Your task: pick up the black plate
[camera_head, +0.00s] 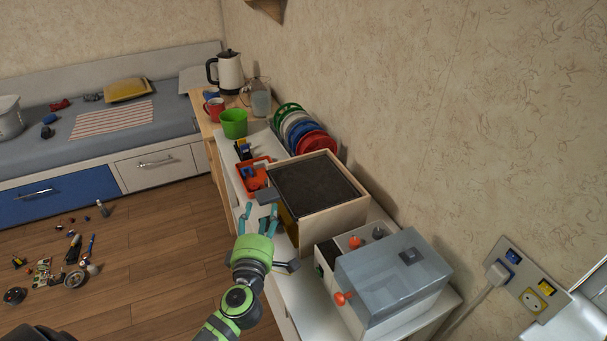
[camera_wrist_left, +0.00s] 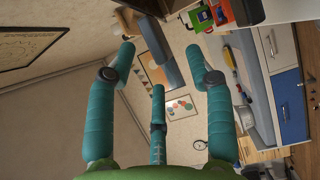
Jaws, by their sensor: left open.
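A flat black plate-like panel (camera_head: 306,187) lies in the top of a light wooden box (camera_head: 335,215) on the white counter. The plates in the rack (camera_head: 300,130) behind it look green, white, blue and red; I cannot make out a clearly black one there. My left gripper (camera_head: 257,209) is just left of the wooden box, fingers pointing away from me. It is open, with nothing between its teal fingers, which also show in the left wrist view (camera_wrist_left: 160,65). A small blue-grey block (camera_head: 266,196) is close to its fingertips. My right gripper is not seen.
An orange-red tray (camera_head: 248,180) with small items stands beyond the gripper. Further back are a green cup (camera_head: 233,123), a red mug (camera_head: 214,109), a jug (camera_head: 260,98) and a kettle (camera_head: 229,73). A box with a clear bluish cover (camera_head: 395,270) stands at the near right. Toys litter the floor.

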